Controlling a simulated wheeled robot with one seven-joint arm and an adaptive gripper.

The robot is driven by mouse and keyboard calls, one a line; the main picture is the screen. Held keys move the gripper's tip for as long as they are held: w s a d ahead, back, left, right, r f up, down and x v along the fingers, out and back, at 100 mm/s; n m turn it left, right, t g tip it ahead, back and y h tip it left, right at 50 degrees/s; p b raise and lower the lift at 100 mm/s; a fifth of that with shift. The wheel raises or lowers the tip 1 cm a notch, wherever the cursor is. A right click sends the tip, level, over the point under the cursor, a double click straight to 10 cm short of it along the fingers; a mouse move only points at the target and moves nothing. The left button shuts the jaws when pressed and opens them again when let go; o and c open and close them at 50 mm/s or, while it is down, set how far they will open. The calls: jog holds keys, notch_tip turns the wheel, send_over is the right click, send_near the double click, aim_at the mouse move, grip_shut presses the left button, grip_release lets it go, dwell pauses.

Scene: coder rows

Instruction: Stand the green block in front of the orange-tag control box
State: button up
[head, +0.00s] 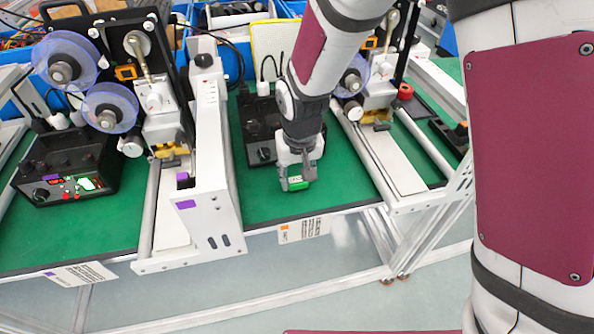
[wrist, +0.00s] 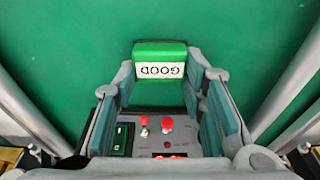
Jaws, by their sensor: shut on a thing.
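The green block (head: 298,185) has a white face reading GOOD, which also shows in the wrist view (wrist: 160,62). My gripper (head: 297,176) is shut on it, with the fingertips on either side of the block in the wrist view (wrist: 160,78). The block is over the green mat near the front edge; I cannot tell whether it touches the mat. The black control box (head: 262,153) of the orange-tag bay is just behind my gripper, partly hidden by the arm. Its red buttons (wrist: 167,123) show in the wrist view. The orange tag (head: 284,228) is on the bench's front edge.
A white machine frame (head: 212,170) bounds the bay on the left, and a rail (head: 375,160) on the right. Another control box (head: 68,170) stands in the left bay, which has a purple tag (head: 52,274). Green mat (head: 255,200) is bare left of the block.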

jog(key=shift+f, duration=0.4)
jog(key=shift+f, duration=0.35)
jog(key=shift+s+f, duration=0.1)
jog(key=shift+f, duration=0.05)
jog(key=o, duration=1.1)
jog(key=shift+d+f+b, duration=0.1)
jog(key=shift+f+b, duration=0.1)
jog(key=shift+b, duration=0.1)
jog(key=shift+c, duration=0.2)
